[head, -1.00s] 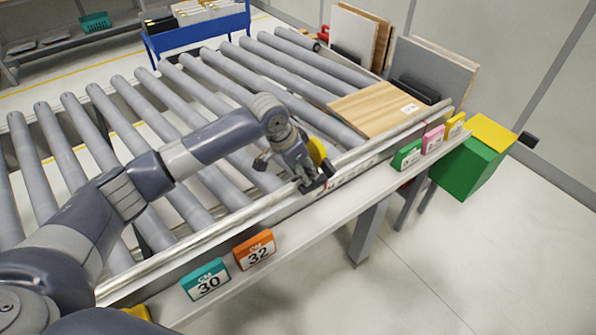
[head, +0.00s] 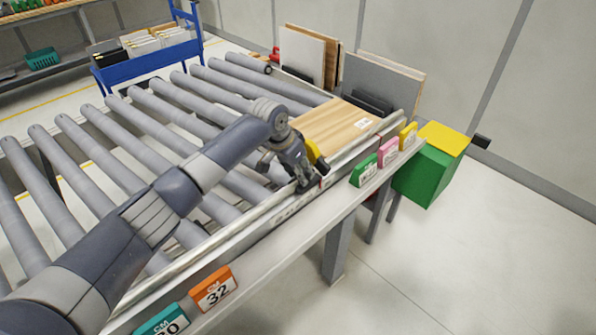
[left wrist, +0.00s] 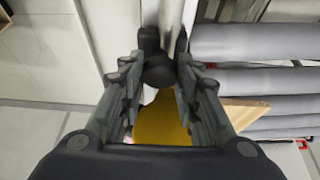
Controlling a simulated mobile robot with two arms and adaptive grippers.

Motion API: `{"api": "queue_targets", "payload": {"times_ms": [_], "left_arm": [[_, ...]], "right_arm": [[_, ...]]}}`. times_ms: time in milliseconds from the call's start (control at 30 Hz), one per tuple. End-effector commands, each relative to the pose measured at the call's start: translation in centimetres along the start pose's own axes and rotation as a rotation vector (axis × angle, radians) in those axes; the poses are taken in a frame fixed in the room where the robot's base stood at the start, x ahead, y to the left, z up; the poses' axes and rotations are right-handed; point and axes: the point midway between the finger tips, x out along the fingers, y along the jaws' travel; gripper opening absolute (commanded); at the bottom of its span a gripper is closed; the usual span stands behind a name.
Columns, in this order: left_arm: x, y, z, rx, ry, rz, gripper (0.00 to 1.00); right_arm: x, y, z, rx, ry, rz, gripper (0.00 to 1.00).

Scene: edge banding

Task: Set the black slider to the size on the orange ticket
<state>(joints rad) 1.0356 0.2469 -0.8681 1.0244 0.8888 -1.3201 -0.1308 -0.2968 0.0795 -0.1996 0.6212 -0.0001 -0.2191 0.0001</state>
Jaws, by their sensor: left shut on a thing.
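The orange ticket (head: 213,289) stands on the ledge at the front and reads 32 under CM. My left gripper (head: 309,187) is at the rail beside the conveyor, between the orange ticket and the green ticket. It is shut on the black slider, whose dark rounded knob (left wrist: 160,70) shows between the fingers in the left wrist view. In the head view the slider is mostly hidden by the gripper. A scale (head: 292,210) runs along the rail, but its figures are too small to read. My right gripper is out of view.
A teal ticket (head: 162,322) is beside the orange one, partly cut off. Green (head: 364,170), pink (head: 388,153) and yellow (head: 408,137) tickets stand farther along the ledge. A wooden board (head: 335,128) lies on the rollers. A green box (head: 425,175) is beyond the ledge.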

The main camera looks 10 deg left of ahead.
Motion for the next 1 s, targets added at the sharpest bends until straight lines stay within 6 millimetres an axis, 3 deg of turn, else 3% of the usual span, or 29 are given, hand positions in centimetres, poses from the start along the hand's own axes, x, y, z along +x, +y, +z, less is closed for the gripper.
{"api": "queue_targets", "payload": {"times_ms": [167, 200, 267, 667, 833, 1000], "left_arm": [[-0.1, 0.0, -0.1, 0.001, 0.003, 0.0, 0.0], [-0.1, 0.0, -0.1, 0.001, 0.004, 0.0, 0.37], [-0.1, 0.0, -0.1, 0.0, 0.003, 0.0, 0.5], [-0.4, 0.0, -0.1, -0.001, 0.003, 0.0, 0.5], [-2.5, -0.1, -0.1, 0.001, 0.006, -0.001, 0.5], [-6.3, -0.1, -0.2, 0.001, 0.007, -0.002, 0.5]], "right_arm": [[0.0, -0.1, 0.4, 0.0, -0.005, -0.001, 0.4], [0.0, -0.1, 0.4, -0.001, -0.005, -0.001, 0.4], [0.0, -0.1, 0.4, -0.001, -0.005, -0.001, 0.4], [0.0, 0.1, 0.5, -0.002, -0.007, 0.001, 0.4], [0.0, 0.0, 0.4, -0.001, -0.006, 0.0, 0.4], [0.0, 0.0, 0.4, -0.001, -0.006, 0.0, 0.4]]}}
